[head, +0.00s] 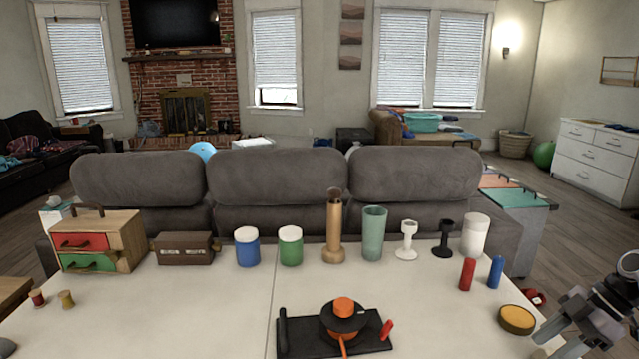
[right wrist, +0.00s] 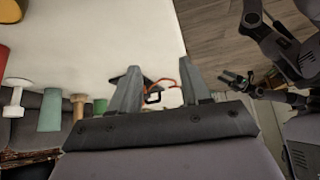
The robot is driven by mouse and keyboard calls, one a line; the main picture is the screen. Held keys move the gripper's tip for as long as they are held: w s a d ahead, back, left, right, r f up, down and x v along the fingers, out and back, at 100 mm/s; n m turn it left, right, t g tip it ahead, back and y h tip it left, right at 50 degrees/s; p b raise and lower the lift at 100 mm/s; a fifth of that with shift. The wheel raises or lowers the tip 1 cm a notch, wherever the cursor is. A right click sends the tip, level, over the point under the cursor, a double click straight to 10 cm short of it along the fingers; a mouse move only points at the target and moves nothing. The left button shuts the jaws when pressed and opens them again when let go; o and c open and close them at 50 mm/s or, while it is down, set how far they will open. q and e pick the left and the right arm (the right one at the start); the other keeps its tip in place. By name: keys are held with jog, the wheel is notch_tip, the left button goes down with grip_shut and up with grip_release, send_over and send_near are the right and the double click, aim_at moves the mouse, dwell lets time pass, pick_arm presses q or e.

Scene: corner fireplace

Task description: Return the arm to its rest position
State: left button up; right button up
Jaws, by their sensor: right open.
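My right gripper (head: 560,340) is at the lower right of the head view, by the table's right edge and close to the round yellow-topped brush or pad (head: 517,319). In the right wrist view its two fingers (right wrist: 160,82) stand wide apart with nothing between them. My right arm comes in from the right edge of the head view. My left arm shows at the right of the right wrist view, with its gripper (right wrist: 238,82) small there; its jaw state is unclear. Only a small grey piece shows in the head view's lower left corner.
The white table (head: 200,310) holds a black tray with an orange-knobbed pot (head: 343,318), a drawer box (head: 100,242), several canisters and cups, and red (head: 467,275) and blue (head: 495,272) bottles. A grey sofa (head: 275,180) stands behind. The table's front left is mostly clear.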

jog(key=s+d+r+m+h, duration=0.15)
jog(key=s+d, duration=0.25)
jog(key=d, duration=0.7)
jog(key=s+f+m+t+h, duration=0.2)
jog(key=s+f+h, duration=0.15)
jog(key=f, duration=0.55)
jog(key=s+f+m+t+h, duration=0.25)
jog(key=f+h, duration=0.25)
jog(key=f, duration=0.4)
jog(key=s+a+t+y, duration=0.2)
jog(key=s+a, duration=0.3)
jog(key=a, duration=0.4)
jog(key=s+a+t+y, duration=0.25)
jog(key=s+a, duration=0.35)
jog(key=a, duration=0.3)
jog(key=s+a+f+m+p, duration=0.1)
jog(key=a+m, duration=0.7)
jog(key=a, duration=0.7)
jog(key=shift+s+a+f+t+y, duration=0.15)
jog(key=shift+a+f+t+y, duration=0.15)
jog(key=shift+t+y, duration=0.15)
